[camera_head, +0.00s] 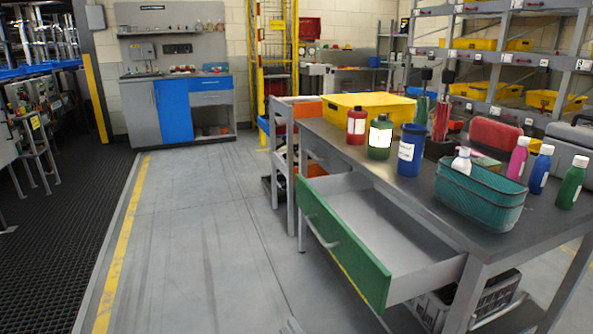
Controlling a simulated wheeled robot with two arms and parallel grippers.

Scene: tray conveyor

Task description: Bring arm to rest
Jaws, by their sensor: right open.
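Only a small grey tip of my right gripper (292,326) shows at the bottom edge of the head view, over the floor and left of the open drawer. Nothing is seen held in it; most of it is cut off by the frame. My left gripper is not in view.
A green-fronted drawer (342,247) stands pulled out from the metal workbench (440,217). On the bench are a teal basket (480,197), a yellow bin (367,112), a red bottle (356,125), a green bottle (380,137) and a blue bottle (411,150). The grey floor (210,230) at left is clear.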

